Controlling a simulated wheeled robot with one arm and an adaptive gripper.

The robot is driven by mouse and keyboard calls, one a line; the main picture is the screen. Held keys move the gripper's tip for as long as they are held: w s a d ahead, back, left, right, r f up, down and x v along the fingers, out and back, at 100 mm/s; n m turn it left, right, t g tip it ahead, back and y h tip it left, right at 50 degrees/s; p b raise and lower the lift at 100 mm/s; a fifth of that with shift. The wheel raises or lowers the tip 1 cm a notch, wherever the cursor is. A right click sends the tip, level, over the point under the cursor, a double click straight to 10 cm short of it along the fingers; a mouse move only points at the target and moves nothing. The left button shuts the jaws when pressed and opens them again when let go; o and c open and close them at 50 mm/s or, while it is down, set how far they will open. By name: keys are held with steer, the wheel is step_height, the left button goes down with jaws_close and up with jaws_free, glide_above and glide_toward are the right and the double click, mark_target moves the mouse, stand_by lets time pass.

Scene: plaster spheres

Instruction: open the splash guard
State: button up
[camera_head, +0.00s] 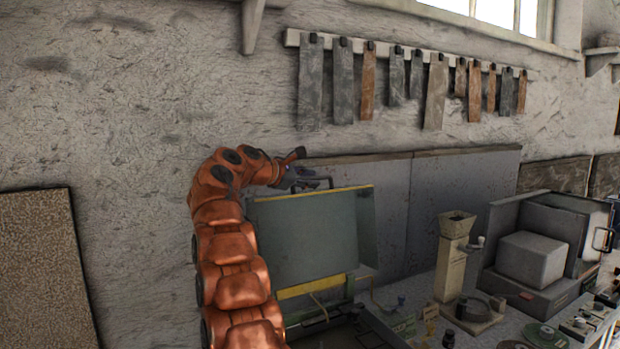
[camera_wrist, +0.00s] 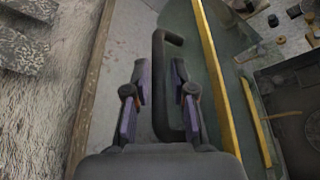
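The splash guard (camera_head: 305,238) is a grey-green, see-through panel with a yellow top edge. It stands raised, close to upright, above the dark basin of the machine. Its dark handle (camera_head: 312,184) sits at the top edge. In the wrist view the handle (camera_wrist: 160,100) is a black bar running lengthwise between my fingers. My gripper (camera_wrist: 161,82) is open, with one finger on each side of the bar and a small gap visible on both sides. In the head view my gripper (camera_head: 298,175) is at the guard's top edge, partly hidden by the arm.
Grey boards (camera_head: 455,200) lean on the wall behind the guard. A cream hand-cranked device (camera_head: 455,255) and a grey box-like machine (camera_head: 535,255) stand to the right on the bench. Hanging strips (camera_head: 437,92) line the wall above. Air left of my arm is clear.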

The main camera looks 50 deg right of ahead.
steer(key=shift+d+f, duration=0.1)
steer(key=shift+d, duration=0.2)
jaws_close()
stand_by(0.4)
